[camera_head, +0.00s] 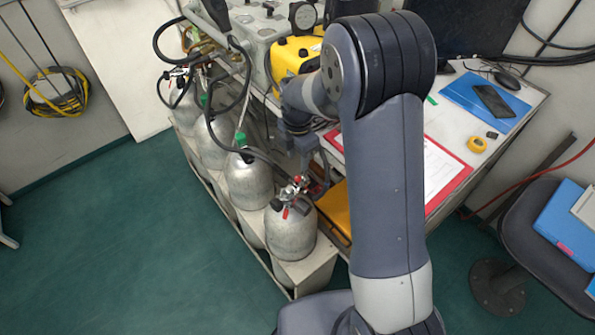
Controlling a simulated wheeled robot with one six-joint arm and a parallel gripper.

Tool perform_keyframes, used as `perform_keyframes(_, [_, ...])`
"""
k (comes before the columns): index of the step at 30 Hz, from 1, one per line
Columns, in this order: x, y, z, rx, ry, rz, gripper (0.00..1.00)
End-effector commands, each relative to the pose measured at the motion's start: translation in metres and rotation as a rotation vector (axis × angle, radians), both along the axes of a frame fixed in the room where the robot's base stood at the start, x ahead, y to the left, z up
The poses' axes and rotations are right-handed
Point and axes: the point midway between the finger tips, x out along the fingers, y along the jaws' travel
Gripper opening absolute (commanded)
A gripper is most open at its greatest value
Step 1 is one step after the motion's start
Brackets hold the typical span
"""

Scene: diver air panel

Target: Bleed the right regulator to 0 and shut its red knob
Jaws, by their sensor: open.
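The nearest grey cylinder (291,236) stands upright at the front end of the row in the head view. A small metal regulator (291,196) with red parts, one of them a red knob (285,212), sits on its top. I cannot read any gauge on it. My arm reaches up and over, and my gripper (318,168) is just above and behind this regulator, apart from it as far as I see. It is open and holds nothing visible; its fingers are small and partly hidden by my arm.
More cylinders with green knobs (240,138) and black hoses (262,155) run back along the row. A bench with a yellow case (292,60), red clipboard (446,170) and blue folder (485,97) lies right. A chair (545,235) stands far right. Green floor at left is clear.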

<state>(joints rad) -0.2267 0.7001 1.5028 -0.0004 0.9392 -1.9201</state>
Motion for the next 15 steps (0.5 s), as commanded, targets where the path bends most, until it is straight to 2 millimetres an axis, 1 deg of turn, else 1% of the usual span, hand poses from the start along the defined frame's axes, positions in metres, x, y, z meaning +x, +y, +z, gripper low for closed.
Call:
perform_keyframes(1, [-0.001,0.0,-0.011,-0.001,0.005,-0.001,0.41])
perform_keyframes(3, [-0.001,0.0,-0.025,-0.001,0.005,-0.002,0.41])
perform_keyframes(9, [-0.001,-0.001,-0.061,-0.001,0.004,-0.003,0.41])
perform_keyframes(12, [-0.001,-0.001,-0.072,-0.001,0.003,-0.003,0.41])
perform_keyframes(15, [0.0,0.0,-0.079,0.0,0.0,-0.004,0.41])
